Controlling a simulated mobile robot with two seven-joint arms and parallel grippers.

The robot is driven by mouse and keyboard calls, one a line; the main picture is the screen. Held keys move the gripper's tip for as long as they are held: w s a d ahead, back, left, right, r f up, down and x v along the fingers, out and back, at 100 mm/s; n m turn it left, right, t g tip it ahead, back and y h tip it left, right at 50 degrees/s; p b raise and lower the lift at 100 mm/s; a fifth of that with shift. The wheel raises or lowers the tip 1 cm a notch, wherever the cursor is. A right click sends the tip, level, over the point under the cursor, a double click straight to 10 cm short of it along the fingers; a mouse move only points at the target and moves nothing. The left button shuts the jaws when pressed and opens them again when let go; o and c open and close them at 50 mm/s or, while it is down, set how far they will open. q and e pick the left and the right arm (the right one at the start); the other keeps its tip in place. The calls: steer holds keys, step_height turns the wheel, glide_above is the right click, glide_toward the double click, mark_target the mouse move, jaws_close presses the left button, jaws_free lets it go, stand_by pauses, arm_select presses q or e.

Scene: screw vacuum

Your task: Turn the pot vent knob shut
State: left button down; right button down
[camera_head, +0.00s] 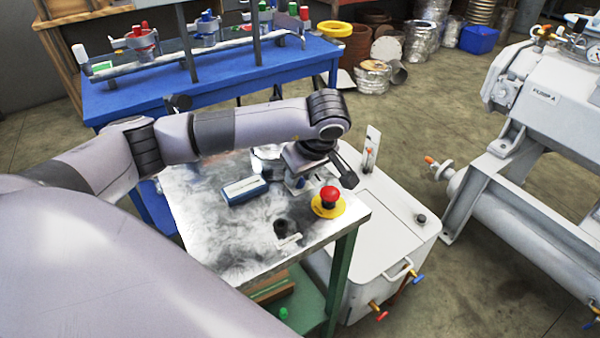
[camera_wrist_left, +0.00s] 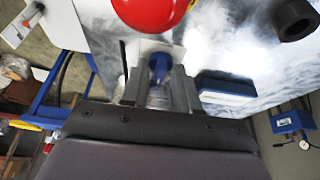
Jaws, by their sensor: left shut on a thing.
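A small blue knob (camera_wrist_left: 160,66), which looks like the pot vent knob, sits between the fingers of my left gripper (camera_wrist_left: 160,88) in the left wrist view. The fingers are shut on it, and a clear or shiny part shows below it. In the head view my left gripper (camera_head: 300,174) points down over the metal table, just behind the red button, and the blue knob (camera_head: 299,183) shows only in part at its tips. The pot itself is mostly hidden by the arm and gripper. My right gripper is in neither view.
A red button (camera_head: 330,195) on a yellow base stands close to the gripper. A blue and white box (camera_head: 244,190) and a black ring (camera_head: 287,229) lie on the metal table (camera_head: 220,245). A white cabinet (camera_head: 375,245) is at right.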

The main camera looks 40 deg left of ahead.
arm_select(q)
steer(key=c, duration=0.9)
jaws_free()
steer(key=v, duration=0.7)
